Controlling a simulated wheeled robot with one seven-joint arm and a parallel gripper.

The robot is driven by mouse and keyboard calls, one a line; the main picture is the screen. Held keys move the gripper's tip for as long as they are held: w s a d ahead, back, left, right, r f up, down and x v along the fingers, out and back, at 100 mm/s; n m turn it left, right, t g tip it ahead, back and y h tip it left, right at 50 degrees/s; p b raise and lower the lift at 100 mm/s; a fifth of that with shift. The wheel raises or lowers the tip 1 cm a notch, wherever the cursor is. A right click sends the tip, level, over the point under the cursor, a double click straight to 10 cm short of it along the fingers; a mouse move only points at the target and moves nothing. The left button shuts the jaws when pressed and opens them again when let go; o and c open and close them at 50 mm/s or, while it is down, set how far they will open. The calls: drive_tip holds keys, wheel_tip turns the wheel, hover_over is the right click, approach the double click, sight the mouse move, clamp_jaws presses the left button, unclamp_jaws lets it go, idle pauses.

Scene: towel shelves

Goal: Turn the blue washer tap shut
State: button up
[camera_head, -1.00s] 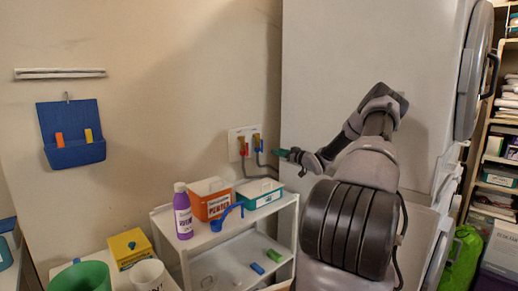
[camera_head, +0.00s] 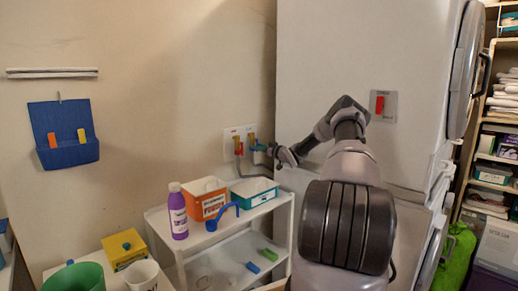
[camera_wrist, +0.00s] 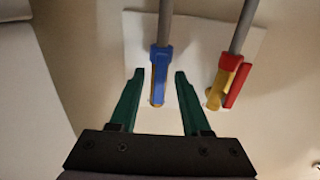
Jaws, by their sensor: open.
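The blue tap (camera_wrist: 159,62) has a yellow body and a grey hose, and its blue handle looks in line with the hose in the wrist view. My gripper (camera_wrist: 158,74) has green fingers, open on either side of the blue tap, with gaps showing and no clear contact. The red tap (camera_wrist: 232,75) is to the right, outside the fingers. Both taps are on a pale wall plate (camera_wrist: 190,40). In the head view my gripper (camera_head: 258,148) is at the plate's right side and partly covers the blue tap.
Below the taps is a white shelf cart (camera_head: 285,205) with a teal-and-white box (camera_head: 258,199), an orange box (camera_head: 211,206), a blue scoop (camera_head: 224,216) and a purple bottle (camera_head: 178,215). A large white cabinet (camera_head: 330,60) with a red switch (camera_head: 380,104) is close on the right.

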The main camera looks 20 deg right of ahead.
clamp_jaws()
drive_tip(key=shift+d+n, duration=0.1)
drive_tip(key=shift+n, duration=0.2)
drive_tip(key=shift+w+d+r+n, duration=0.15)
drive_tip(key=shift+d+r+n, duration=0.3)
drive_tip(key=shift+n, duration=2.2)
drive_tip(key=shift+w+d+r+n, duration=0.15)
drive_tip(key=shift+d+r+n, duration=0.3)
drive_tip(key=shift+n, duration=2.15)
drive_tip(key=shift+w+d+r+n, duration=0.15)
drive_tip(key=shift+d+r+n, duration=0.3)
drive_tip(key=shift+n, duration=2.2)
unclamp_jaws()
